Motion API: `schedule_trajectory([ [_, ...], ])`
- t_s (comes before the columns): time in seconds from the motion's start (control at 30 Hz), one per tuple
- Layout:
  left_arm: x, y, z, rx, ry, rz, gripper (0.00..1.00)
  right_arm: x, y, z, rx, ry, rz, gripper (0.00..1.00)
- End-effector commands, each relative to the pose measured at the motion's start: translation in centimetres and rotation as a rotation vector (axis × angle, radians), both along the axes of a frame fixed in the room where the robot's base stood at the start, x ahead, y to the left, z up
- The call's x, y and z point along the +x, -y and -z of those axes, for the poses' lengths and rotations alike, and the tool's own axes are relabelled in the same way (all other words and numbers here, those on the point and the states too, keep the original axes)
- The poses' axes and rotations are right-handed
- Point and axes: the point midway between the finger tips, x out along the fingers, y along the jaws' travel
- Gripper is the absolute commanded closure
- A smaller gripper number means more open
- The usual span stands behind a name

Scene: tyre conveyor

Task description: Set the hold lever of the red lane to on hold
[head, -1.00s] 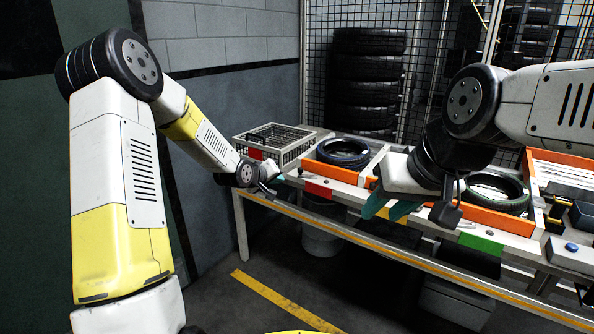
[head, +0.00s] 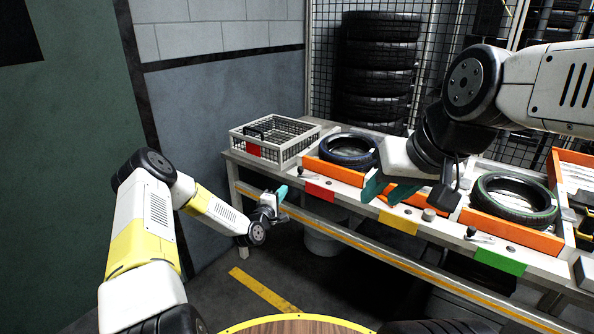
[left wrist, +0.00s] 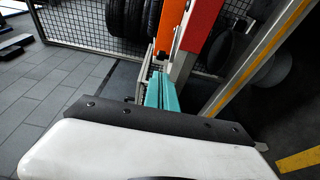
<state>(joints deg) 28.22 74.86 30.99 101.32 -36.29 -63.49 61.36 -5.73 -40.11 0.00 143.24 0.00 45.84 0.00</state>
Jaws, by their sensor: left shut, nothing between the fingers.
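The red lane has a red tag (head: 320,191) on the bench's front edge. Its small hold lever (head: 303,173) lies to the left above the tag, with a dark knob at the left and a short pale bar pointing right. Its exact setting is too small to tell. My left gripper (head: 281,193) is shut and empty in front of the bench edge, left of the red tag and apart from the lever. Its teal fingers also show together in the left wrist view (left wrist: 157,90). My right gripper (head: 389,190) is open, its fingers apart, over the middle lane.
A wire basket (head: 275,143) stands at the bench's left end. A tyre (head: 348,150) lies in the red lane's orange frame; another tyre (head: 513,199) lies in the green lane. A yellow tag (head: 398,221) and green tag (head: 500,262) mark other lanes. The floor before the bench's left end is clear.

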Motion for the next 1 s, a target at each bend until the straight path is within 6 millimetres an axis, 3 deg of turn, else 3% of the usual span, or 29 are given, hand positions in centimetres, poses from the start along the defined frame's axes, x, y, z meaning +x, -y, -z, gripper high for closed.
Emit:
schedule_trajectory([
  [0.37, 1.0, 0.4, 0.0, 0.003, 0.0, 0.002, 1.0, 0.0, 0.0, 0.0, 0.0, 0.0, 0.0, 0.64],
  [0.8, 9.2, 3.6, 0.0, 0.004, 0.0, 0.001, 1.0, 0.0, 0.0, 0.0, 0.0, 0.0, 0.0, 0.64],
  [1.0, 11.8, 4.6, 0.0, 0.004, 0.0, 0.001, 1.0, 0.0, 0.0, 0.0, 0.0, 0.0, 0.0, 0.64],
])
